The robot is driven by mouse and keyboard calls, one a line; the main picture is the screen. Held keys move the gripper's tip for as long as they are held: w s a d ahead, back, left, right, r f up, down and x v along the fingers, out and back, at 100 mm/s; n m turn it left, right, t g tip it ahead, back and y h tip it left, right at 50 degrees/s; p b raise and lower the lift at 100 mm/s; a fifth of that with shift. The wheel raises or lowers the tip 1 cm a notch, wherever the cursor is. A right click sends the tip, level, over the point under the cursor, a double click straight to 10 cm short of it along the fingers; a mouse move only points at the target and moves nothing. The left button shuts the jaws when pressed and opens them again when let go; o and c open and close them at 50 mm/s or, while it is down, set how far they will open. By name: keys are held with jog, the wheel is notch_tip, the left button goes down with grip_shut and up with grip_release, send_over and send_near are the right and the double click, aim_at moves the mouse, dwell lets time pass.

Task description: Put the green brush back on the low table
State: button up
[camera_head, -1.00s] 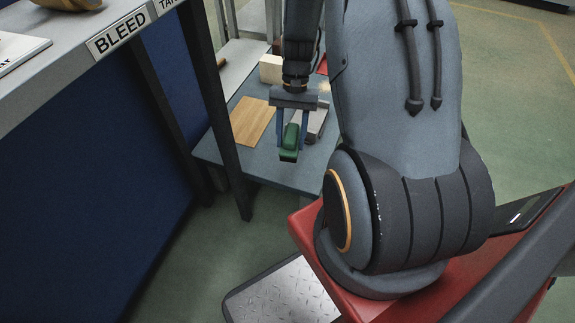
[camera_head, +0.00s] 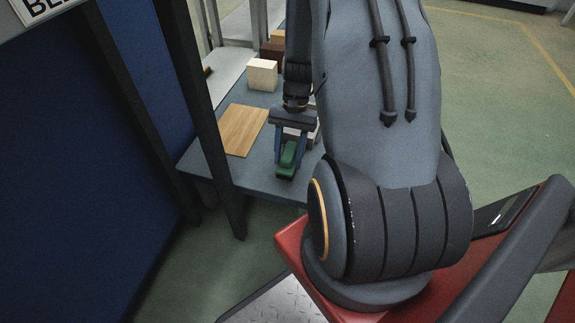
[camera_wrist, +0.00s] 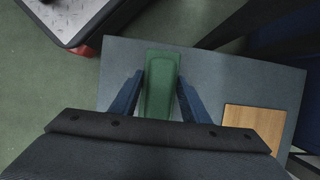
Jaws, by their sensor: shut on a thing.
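The green brush (camera_head: 288,158) is between the fingers of my gripper (camera_head: 289,160), which is shut on it. It also shows in the wrist view (camera_wrist: 160,85), lengthwise between the two blue fingers (camera_wrist: 159,95). The low table (camera_head: 258,178) is a grey-blue top beneath the gripper, and it also fills much of the wrist view (camera_wrist: 225,80). The brush is over the table's near part. I cannot tell whether it touches the top.
A wooden board (camera_head: 242,130) lies on the table left of the gripper. A cream block (camera_head: 262,74) and brown blocks (camera_head: 271,52) stand farther back. A grey object (camera_head: 312,134) is partly hidden behind the gripper. A dark post (camera_head: 205,120) rises at the table's left.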

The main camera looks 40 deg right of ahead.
jog(key=shift+f+b, duration=0.55)
jog(key=shift+f, duration=1)
jog(key=shift+f, duration=0.15)
jog(key=o, duration=0.9)
jog(key=shift+o, duration=0.2)
jog(key=p+v, duration=0.4)
jog(key=v, duration=0.8)
jog(key=shift+a+p, duration=0.1)
jog(key=shift+p, duration=0.25)
jog(key=shift+s, duration=0.1)
